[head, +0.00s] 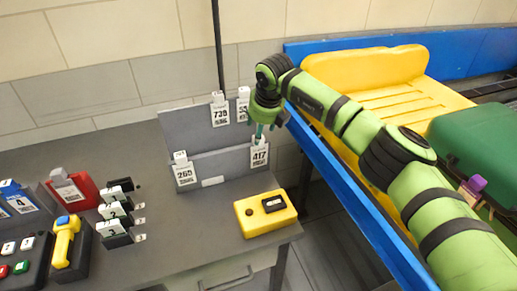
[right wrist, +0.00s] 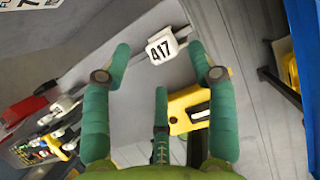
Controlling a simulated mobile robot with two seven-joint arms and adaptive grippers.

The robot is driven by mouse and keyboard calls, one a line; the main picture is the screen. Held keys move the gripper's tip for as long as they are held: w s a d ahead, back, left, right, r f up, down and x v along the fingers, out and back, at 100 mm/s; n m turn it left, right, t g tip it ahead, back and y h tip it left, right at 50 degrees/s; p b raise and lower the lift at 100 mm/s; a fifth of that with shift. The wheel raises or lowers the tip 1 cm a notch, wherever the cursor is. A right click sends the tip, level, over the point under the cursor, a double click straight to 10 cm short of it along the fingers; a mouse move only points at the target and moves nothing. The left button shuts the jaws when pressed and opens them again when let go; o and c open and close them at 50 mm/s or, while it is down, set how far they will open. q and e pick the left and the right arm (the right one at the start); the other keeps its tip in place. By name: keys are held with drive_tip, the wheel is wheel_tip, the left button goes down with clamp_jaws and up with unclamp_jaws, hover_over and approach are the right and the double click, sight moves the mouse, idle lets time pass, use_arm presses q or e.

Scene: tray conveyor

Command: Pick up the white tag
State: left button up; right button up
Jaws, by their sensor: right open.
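Several white tags with black numbers hang on a grey two-tier rack. The tag 417 (head: 260,154) hangs at the right of the lower tier, and tag 265 (head: 184,171) at its left. Tag 739 (head: 220,111) and a partly hidden tag (head: 243,105) are on the upper tier. My right gripper (head: 259,130) is open just above tag 417, fingers pointing down. In the right wrist view, tag 417 (right wrist: 161,46) shows between the spread fingertips, with gaps on both sides; nothing is held. My left gripper is not in view.
A yellow box with a dark display (head: 265,213) stands in front of the rack near the table's right edge. Smaller numbered tags (head: 115,212) and a red holder (head: 74,188) are at left. A blue-sided conveyor (head: 330,170) with a yellow tray (head: 375,66) runs along the right.

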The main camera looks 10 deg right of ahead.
sight(258, 150)
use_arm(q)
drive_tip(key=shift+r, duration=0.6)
use_arm(e)
drive_tip(key=shift+x, duration=1.55)
drive_tip(key=shift+d, duration=0.1)
clamp_jaws()
drive_tip(key=shift+r, duration=0.1)
